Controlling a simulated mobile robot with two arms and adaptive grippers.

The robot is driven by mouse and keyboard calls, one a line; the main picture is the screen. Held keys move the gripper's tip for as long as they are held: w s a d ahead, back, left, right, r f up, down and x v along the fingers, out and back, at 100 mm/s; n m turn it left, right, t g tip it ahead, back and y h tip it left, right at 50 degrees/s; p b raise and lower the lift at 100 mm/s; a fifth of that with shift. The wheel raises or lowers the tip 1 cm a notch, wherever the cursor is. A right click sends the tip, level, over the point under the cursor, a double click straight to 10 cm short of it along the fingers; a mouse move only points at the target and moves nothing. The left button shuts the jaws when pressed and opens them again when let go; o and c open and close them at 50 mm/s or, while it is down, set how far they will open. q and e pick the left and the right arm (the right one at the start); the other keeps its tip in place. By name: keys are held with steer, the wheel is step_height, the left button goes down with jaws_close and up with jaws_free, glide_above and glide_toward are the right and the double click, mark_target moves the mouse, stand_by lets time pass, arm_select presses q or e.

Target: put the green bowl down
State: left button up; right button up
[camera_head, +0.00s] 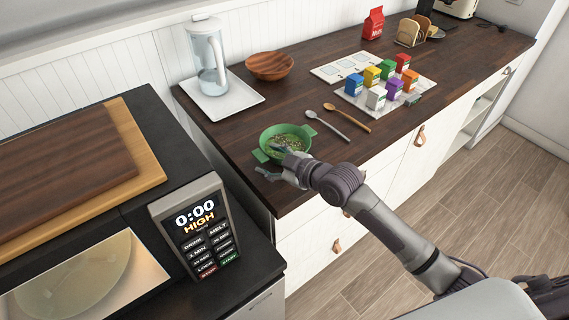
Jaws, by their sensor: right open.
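The green bowl (285,132) has two side handles and holds something green and grainy. It stands upright on the dark wooden counter (240,118), near the counter's front left corner. My right gripper (268,162) is open at the bowl's near side. One finger shows over the near rim and the other is outside, near the left handle. Whether the fingers touch the bowl I cannot tell. My left gripper is not in view.
A microwave (195,228) stands at the left. A glass pitcher (207,55) on a white tray and a wooden bowl (270,66) are behind. Two spoons (345,117) lie right of the bowl. Several small coloured cartons (376,97) stand farther right.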

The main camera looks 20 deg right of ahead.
steer(key=b+v, duration=0.1)
steer(key=v, duration=0.9)
steer(key=shift+f, duration=0.1)
steer(key=shift+s+d+r, duration=0.2)
steer(key=shift+s+r, duration=0.1)
steer(key=shift+s, duration=0.2)
steer(key=s+d+f+m+g+h, duration=0.1)
steer(key=s+f+m+g+h, duration=0.35)
steer(key=s+f, duration=0.55)
steer(key=s+d+f+m+g+h, duration=0.1)
steer(key=s+f+m+g+h, duration=0.35)
steer(key=s, duration=0.85)
step_height(320, 180, down, 30)
steer(key=s+g+y, duration=0.1)
steer(key=s+y, duration=0.1)
steer(key=s, duration=0.1)
steer(key=s+d+f+g, duration=0.1)
steer(key=s+d+f, duration=0.1)
steer(key=s+f, duration=1.2)
steer(key=shift+s+d, duration=0.35)
steer(key=shift+s, duration=0.55)
